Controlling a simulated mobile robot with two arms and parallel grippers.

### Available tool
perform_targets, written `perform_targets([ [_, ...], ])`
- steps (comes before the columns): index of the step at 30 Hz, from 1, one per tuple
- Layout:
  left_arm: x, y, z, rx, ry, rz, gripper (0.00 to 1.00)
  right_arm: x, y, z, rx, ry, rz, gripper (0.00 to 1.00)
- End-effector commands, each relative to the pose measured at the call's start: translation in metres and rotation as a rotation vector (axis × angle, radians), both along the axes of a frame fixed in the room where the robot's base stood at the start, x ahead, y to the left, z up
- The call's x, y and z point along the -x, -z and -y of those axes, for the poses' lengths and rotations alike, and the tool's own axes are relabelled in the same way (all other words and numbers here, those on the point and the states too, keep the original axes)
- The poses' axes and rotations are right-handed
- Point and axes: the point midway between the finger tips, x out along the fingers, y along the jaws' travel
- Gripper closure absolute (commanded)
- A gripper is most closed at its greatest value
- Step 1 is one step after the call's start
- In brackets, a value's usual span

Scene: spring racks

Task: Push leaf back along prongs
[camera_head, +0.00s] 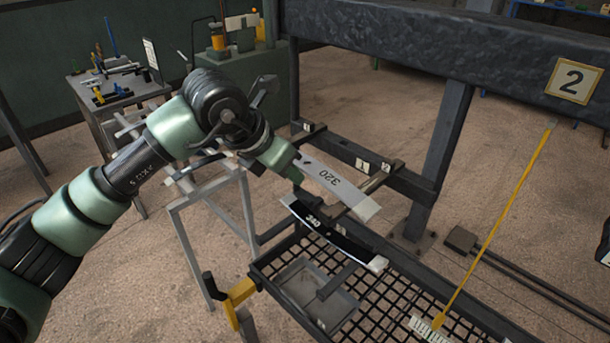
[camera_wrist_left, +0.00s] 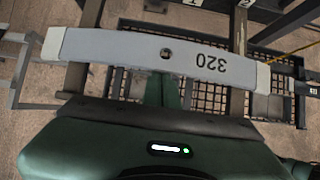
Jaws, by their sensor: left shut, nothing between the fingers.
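A grey leaf marked 320 (camera_head: 338,186) with pale ends lies across two dark prongs (camera_head: 374,181) that stick out from the rack beam. In the left wrist view the leaf (camera_wrist_left: 190,55) spans most of the picture, a hole at its middle. My left gripper (camera_head: 296,174) is at the leaf's near side in the head view. It is shut and empty; its green fingers (camera_wrist_left: 165,92) reach up to the leaf's edge, and contact cannot be told. A dark leaf marked 340 (camera_head: 328,232) with pale tips sits lower, nearer the mesh basket. My right gripper is not in view.
A black mesh basket (camera_head: 262,276) with a grey tray (camera_head: 318,292) lies below the prongs. A heavy dark beam with a "2" sign (camera_head: 574,80) crosses the upper right. A yellow rod (camera_head: 496,226) slants down at right. A grey trestle (camera_head: 180,222) stands left.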

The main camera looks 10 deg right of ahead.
Motion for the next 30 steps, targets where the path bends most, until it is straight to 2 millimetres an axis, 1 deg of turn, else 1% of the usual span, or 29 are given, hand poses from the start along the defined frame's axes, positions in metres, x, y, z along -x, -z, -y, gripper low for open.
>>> perform_targets([
  [30,-0.024,-0.002,0.034,0.001,0.002,0.003,1.00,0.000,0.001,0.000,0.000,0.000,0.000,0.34],
])
